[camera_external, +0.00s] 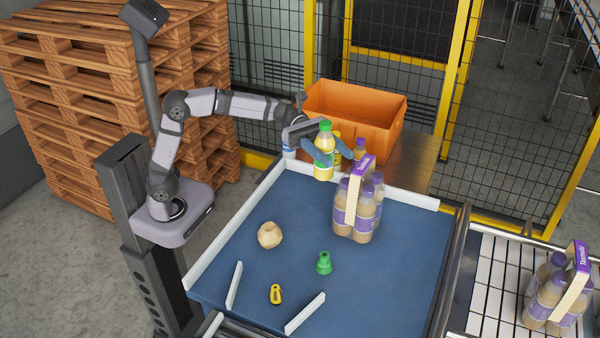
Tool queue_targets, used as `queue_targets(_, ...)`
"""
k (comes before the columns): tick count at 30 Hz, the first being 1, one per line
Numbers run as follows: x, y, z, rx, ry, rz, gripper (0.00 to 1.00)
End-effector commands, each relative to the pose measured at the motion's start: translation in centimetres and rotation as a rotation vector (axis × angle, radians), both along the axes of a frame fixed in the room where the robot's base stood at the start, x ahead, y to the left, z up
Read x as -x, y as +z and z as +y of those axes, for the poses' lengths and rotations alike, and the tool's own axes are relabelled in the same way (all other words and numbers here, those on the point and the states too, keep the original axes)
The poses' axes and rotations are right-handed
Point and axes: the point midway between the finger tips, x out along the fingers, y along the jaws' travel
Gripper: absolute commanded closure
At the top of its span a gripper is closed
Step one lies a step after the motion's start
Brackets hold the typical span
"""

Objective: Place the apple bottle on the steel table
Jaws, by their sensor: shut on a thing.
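The apple bottle (324,162), with a green cap and pale yellow contents, is upright in my gripper (329,150). My gripper is shut on it, with a bluish finger to either side. It is held at the back edge of the blue surface, in front of the orange crate. The steel table (413,165) shows behind the blue surface, under and to the right of the crate. Part of it is hidden by the crate and bottles. A yellowish bottle (337,137) and a purple-capped bottle (360,150) stand behind my gripper, partly hidden.
An orange crate (365,105) stands at the back. A purple-handled bottle pack (358,205) stands on the blue surface (300,210), right of the held bottle. A tan lump (270,235), a green piece (323,263) and a yellow piece (276,294) lie nearer. White rails edge the surface.

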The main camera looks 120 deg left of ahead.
Motion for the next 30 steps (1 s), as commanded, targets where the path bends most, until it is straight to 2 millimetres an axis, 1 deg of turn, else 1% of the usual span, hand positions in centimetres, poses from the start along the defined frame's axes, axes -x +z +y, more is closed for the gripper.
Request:
queue_targets(1,-0.4,-0.5,0.7,-0.004,0.057,-0.010,0.88)
queue_targets(5,-1.2,0.3,3.3,-0.004,0.221,-0.011,0.88)
queue_targets(8,-1.5,0.5,5.9,-0.001,0.357,-0.010,0.88)
queue_targets(10,-1.4,0.1,8.2,0.000,0.459,-0.009,0.88)
queue_targets(13,-1.0,-1.3,12.3,0.002,0.612,-0.006,0.88)
queue_targets(14,-0.7,-1.9,13.6,0.001,0.659,-0.004,0.88)
queue_targets(15,-0.3,-2.7,15.4,0.001,0.721,-0.004,0.88)
queue_targets(17,0.4,-3.8,18.0,0.002,0.808,-0.003,0.88)
queue_targets(18,0.9,-4.6,19.7,0.002,0.863,-0.003,0.88)
queue_targets(21,2.4,-6.1,23.3,0.003,0.988,-0.003,0.88)
queue_targets(24,3.9,-7.2,26.0,0.001,1.090,-0.003,0.88)
queue_targets(27,5.3,-8.2,28.2,0.002,1.174,-0.003,0.88)
queue_targets(28,5.7,-8.5,28.8,0.002,1.198,-0.003,0.88)
queue_targets(30,6.1,-8.3,29.3,0.002,1.219,-0.006,0.88)
